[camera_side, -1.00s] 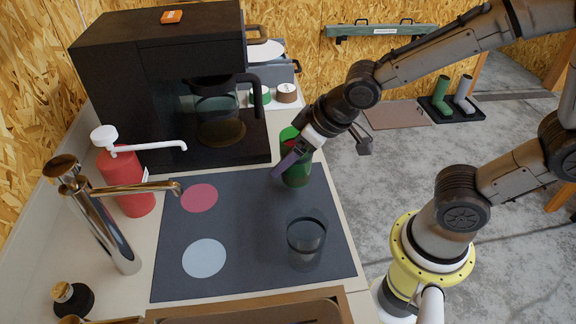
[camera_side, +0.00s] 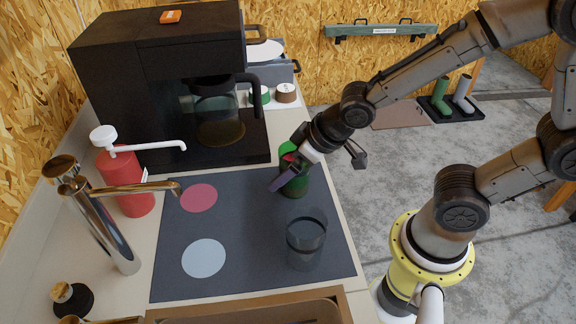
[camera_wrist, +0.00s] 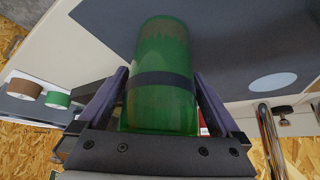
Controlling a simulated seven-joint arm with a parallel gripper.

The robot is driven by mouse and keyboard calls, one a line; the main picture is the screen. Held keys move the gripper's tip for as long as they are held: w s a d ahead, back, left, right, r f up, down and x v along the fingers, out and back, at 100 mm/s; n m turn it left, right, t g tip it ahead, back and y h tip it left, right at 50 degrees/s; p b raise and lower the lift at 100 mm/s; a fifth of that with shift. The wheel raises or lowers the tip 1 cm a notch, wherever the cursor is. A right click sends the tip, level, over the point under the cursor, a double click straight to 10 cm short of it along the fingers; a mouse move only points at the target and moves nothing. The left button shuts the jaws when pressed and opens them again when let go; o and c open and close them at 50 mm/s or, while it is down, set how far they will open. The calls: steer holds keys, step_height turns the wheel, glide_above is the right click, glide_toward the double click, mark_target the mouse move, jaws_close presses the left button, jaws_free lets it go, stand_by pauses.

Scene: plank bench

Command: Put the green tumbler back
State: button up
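The green tumbler (camera_side: 295,184) is at the upper right of the dark mat (camera_side: 250,225), close to its right edge. It looks upright; I cannot tell whether its base touches the mat. My gripper (camera_side: 288,172) is shut on it from the side, and a purple finger hides part of it in the side view. In the wrist view the tumbler (camera_wrist: 163,60) lies between both fingers (camera_wrist: 161,82), with a dark band across it. A clear grey tumbler (camera_side: 306,240) stands on the mat, nearer the front. The mat carries a pink disc (camera_side: 198,198) and a pale disc (camera_side: 204,258).
A black coffee machine (camera_side: 150,100) with a glass jug (camera_side: 218,118) stands behind the mat. A red pump bottle (camera_side: 127,185) and a chrome tap (camera_side: 100,225) are at the left. Small green and brown cups (camera_side: 286,93) sit behind. The mat's middle is clear.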

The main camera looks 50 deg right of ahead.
steer(key=shift+r, duration=0.15)
steer(key=shift+s+r, duration=0.1)
steer(key=shift+r, duration=0.2)
steer(key=v, duration=1.2)
steer(key=s+d+r+m+h, duration=0.1)
steer(key=s+d+m, duration=0.1)
steer(key=s+d, duration=0.4)
steer(key=shift+s+d+g, duration=0.15)
steer(key=shift+s+g, duration=0.25)
steer(key=shift+s, duration=0.8)
steer(key=shift+r, duration=0.1)
